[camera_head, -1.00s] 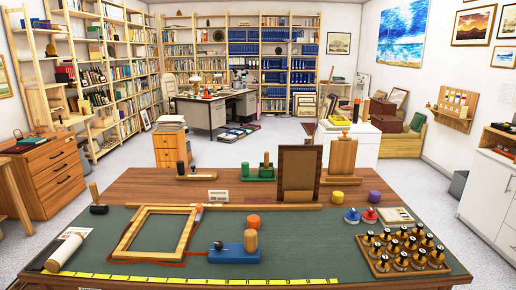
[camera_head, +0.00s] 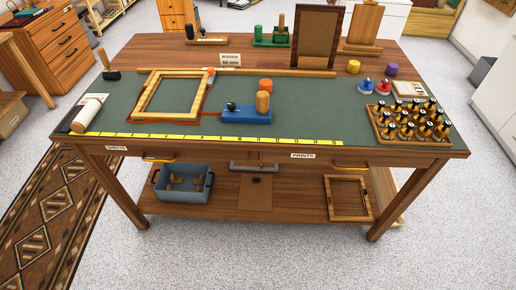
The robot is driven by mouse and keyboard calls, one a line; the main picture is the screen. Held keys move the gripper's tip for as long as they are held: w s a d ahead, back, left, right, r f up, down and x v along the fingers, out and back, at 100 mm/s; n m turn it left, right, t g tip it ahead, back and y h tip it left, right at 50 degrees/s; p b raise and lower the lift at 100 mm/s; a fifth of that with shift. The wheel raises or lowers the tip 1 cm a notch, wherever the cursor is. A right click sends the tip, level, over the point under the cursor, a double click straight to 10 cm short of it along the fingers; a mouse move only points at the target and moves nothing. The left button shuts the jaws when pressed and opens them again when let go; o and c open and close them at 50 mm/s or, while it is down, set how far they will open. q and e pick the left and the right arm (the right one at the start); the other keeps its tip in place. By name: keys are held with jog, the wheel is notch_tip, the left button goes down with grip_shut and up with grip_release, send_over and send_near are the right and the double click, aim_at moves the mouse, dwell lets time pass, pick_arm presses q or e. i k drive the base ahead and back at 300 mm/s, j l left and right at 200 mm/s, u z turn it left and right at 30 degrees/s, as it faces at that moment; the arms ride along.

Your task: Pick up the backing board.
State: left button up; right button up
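No label marks which thing is the backing board. A brown panel with a dark border (camera_head: 318,38) stands upright at the back of the workbench. A lighter wooden board (camera_head: 364,24) stands upright to its right in a wooden holder. A flat brown board (camera_head: 255,190) with a small dark spot is on the bench's lower shelf. An empty light wooden frame (camera_head: 173,93) lies on the green mat (camera_head: 325,112). Neither of my grippers is in view.
A blue block tool (camera_head: 246,116), a yellow ruler (camera_head: 215,137) and a tray of dark-topped stamps (camera_head: 410,124) are on the bench. Below are a grey bin (camera_head: 183,185) and a wooden frame (camera_head: 348,198). The grey floor in front is clear, with a patterned rug (camera_head: 60,215) at left.

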aim_at(256, 191)
jog(key=i+j, duration=0.25)
jog(key=j, duration=0.15)
jog(key=i+j, duration=0.2)
jog(key=j, duration=0.25)
jog(key=i+j, duration=0.25)
jog(key=j, duration=0.15)
